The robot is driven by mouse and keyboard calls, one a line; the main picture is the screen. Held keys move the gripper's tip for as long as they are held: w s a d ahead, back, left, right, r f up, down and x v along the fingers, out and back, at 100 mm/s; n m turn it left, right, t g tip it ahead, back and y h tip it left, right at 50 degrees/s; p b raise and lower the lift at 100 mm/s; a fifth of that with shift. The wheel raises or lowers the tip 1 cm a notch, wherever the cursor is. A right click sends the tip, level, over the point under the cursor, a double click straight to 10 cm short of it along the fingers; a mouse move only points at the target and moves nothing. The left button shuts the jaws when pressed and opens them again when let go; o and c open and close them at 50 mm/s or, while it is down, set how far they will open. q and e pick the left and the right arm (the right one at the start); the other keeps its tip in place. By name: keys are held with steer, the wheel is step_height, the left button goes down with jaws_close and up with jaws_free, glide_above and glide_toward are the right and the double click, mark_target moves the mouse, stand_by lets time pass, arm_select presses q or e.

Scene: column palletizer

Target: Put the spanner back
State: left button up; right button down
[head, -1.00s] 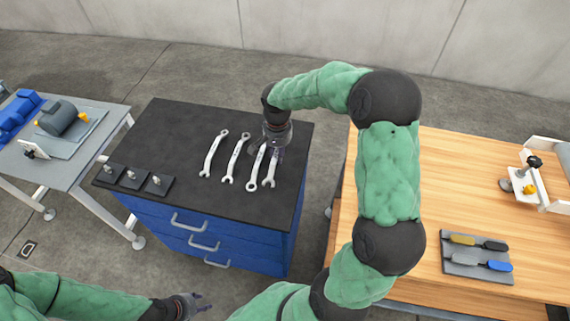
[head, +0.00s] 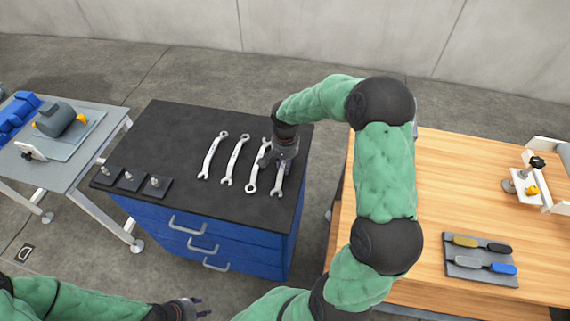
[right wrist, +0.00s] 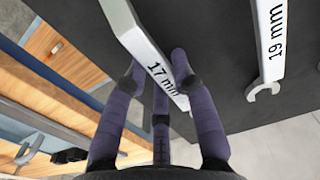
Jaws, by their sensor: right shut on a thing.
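Several steel spanners lie in a row on the black top of the blue drawer cabinet (head: 160,130) in the head view. My right gripper (head: 284,158) is over the rightmost one, the 17 mm spanner (head: 279,183). In the right wrist view the fingers of this gripper (right wrist: 158,80) are closed around the spanner marked 17 mm (right wrist: 140,42). I cannot tell whether it touches the top. The 19 mm spanner (right wrist: 268,45) lies beside it. My left gripper (head: 190,309) is empty, its fingers apart, low in the head view.
Small black blocks with metal pegs (head: 131,180) stand at the cabinet's front left. A wooden bench (head: 450,190) on the right carries a grey tray (head: 466,272) with coloured-handled tools and a white fixture (head: 522,184). A grey table (head: 70,165) stands left.

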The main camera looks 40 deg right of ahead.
steer(key=c, duration=1)
jaws_free()
steer(key=shift+r, duration=0.45)
step_height(320, 180, up, 11)
steer(key=p, duration=0.3)
steer(key=shift+r, duration=0.15)
